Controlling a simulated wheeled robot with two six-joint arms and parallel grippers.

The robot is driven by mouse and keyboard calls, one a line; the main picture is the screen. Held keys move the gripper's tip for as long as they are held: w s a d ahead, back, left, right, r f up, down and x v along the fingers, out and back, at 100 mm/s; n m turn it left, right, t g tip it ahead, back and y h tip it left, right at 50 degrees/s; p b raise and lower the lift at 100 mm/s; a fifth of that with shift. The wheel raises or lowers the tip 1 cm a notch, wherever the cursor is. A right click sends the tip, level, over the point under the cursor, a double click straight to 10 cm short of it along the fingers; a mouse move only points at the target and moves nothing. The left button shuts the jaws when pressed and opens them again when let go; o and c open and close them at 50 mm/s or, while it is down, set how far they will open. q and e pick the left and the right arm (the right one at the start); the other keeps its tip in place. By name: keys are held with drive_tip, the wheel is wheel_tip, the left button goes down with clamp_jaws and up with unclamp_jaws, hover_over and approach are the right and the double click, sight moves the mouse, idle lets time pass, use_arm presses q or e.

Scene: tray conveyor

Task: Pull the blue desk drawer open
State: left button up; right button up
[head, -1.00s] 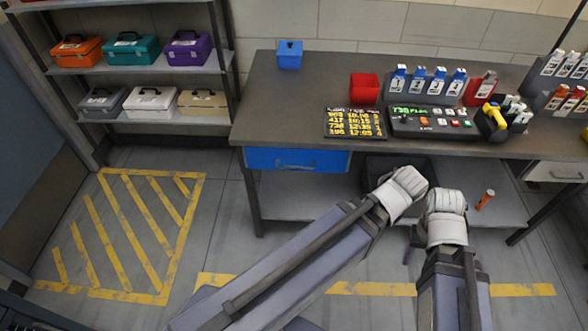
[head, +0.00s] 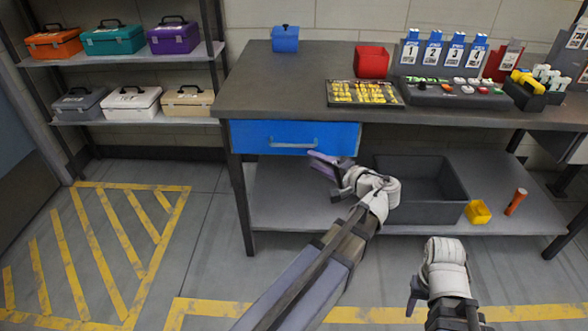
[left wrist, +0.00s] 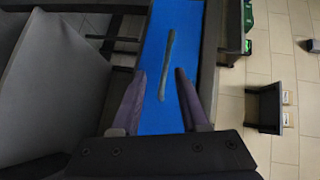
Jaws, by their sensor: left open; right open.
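The blue desk drawer (head: 258,136) is under the left end of the desk and looks closed, its front level with the desk edge. A grey bar handle (head: 293,143) runs across its front. My left gripper (head: 318,164) is just in front of the drawer's lower right part. In the left wrist view the open fingers (left wrist: 157,90) point at the blue front (left wrist: 158,75), with the handle (left wrist: 167,62) ahead of and between them, apparently not touched. My right gripper (head: 414,292) is low, in front of the desk and away from the drawer; its fingers are mostly hidden.
Floor before the drawer is clear.

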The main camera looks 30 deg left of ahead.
sight(294, 145)
use_arm(q)
drive_tip(key=w+a+y+b, duration=0.1)
drive_tip(key=a, duration=0.2)
drive_tip(key=w+a+y+b, duration=0.1)
drive_tip(key=a+b, duration=0.1)
drive_tip(key=a, duration=0.2)
drive_tip(key=w+a+t+y+b, duration=0.1)
drive_tip(key=w+a+b, duration=0.1)
drive_tip(key=a, duration=0.1)
drive_tip(key=shift+a+f+y, duration=0.2)
drive_tip(key=shift+f+y, duration=0.15)
drive_tip(key=shift+y, duration=0.05)
use_arm(e)
wheel_tip(294, 145, down, 8)
drive_tip(key=shift+r, duration=0.15)
use_arm(q)
clamp_jaws()
idle(0.9)
